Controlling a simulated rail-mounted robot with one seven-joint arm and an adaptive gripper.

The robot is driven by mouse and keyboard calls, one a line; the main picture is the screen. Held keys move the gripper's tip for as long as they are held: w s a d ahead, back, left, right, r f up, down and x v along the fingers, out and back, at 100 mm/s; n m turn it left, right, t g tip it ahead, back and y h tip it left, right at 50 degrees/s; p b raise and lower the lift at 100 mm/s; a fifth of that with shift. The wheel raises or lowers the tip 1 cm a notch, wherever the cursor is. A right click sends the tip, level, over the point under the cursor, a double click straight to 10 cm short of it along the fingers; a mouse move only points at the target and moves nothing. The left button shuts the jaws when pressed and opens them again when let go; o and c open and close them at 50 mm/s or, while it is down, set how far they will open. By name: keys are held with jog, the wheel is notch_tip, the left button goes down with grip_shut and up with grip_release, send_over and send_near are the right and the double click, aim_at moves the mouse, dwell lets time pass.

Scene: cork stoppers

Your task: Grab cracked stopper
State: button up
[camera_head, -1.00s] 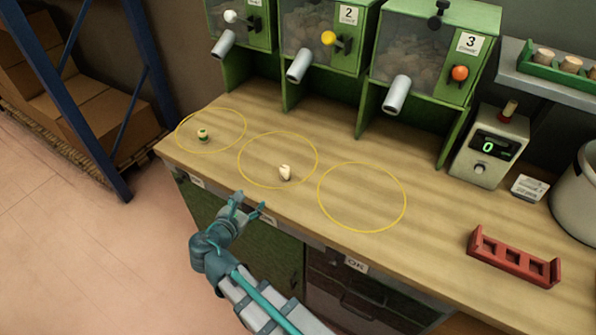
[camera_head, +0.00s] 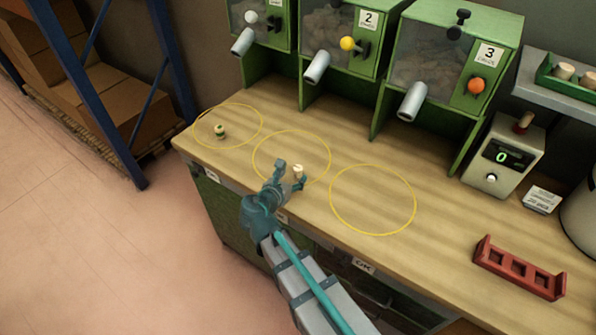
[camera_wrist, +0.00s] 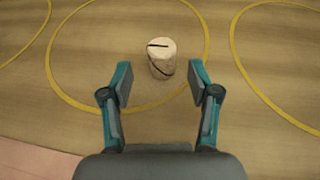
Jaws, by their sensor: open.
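The cracked stopper (camera_wrist: 161,60) is a pale cork with a dark slit across its top and a dark crack line low on its side. It stands inside the middle yellow circle in the wrist view, just beyond and between my fingertips. In the head view the pale stopper (camera_head: 298,171) shows at the tips of my gripper (camera_head: 291,174). In the wrist view my gripper (camera_wrist: 160,82) is open, with one finger on each side and bare wood between them.
A green-banded stopper (camera_head: 220,131) stands in the left circle. The right circle (camera_head: 372,200) is empty. Green dispensers (camera_head: 435,55) with grey spouts line the back. A red rack (camera_head: 519,268) with square holes and a counter box (camera_head: 503,154) stand to the right.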

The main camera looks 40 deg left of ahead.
aim_at(296, 175)
jog(key=p+x, duration=0.1)
jog(key=x, duration=0.3)
jog(key=shift+w+f+p, duration=0.2)
jog(key=shift+w+p, duration=0.05)
jog(key=shift+p, duration=0.05)
jog(key=shift+d, duration=0.1)
jog(key=c, duration=0.9)
